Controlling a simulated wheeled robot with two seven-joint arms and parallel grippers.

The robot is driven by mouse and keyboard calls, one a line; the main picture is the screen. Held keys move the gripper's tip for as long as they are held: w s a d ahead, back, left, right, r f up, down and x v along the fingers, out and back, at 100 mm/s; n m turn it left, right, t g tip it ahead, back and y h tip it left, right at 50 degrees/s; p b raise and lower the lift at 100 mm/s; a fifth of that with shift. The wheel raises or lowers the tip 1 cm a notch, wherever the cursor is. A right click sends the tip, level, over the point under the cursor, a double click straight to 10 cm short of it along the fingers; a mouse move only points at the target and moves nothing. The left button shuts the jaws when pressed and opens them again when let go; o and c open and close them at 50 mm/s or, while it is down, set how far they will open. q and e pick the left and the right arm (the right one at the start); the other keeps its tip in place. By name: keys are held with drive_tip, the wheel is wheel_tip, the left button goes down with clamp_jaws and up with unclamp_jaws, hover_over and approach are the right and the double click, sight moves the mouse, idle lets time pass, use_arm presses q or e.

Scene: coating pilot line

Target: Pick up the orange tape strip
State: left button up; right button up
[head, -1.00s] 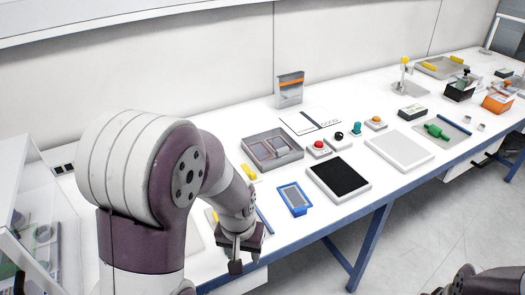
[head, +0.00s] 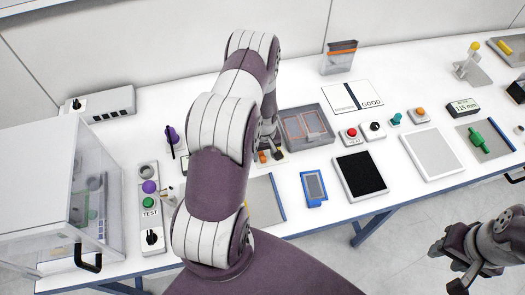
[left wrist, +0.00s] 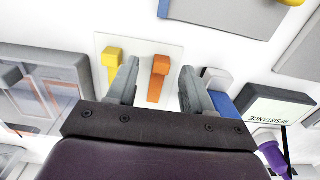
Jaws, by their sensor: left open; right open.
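The orange tape strip (left wrist: 158,78) stands on a small white card (left wrist: 140,48) beside a yellow strip (left wrist: 111,66). In the left wrist view it lies between the fingers of my open left gripper (left wrist: 158,88); I cannot tell how far above it they are. In the head view my left gripper (head: 267,140) is over the table, with the orange strip (head: 262,156) just below it, partly hidden by my arm. My right gripper (head: 450,267) is open and empty at the lower right, off the table's front edge.
A grey tray (head: 326,148) stands close right of the left gripper. A blue frame (head: 314,188) and black pad (head: 361,175) lie nearer the front edge. A box with a display (left wrist: 275,105) and a purple object (left wrist: 272,155) show in the left wrist view.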

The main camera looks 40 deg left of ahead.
use_arm(q)
drive_tip(key=shift+s+f, duration=0.1)
drive_tip(key=shift+f, duration=0.5)
drive_tip(key=shift+s+f, duration=0.25)
drive_tip(key=shift+w, duration=0.2)
clamp_jaws()
drive_tip(key=shift+r, duration=0.15)
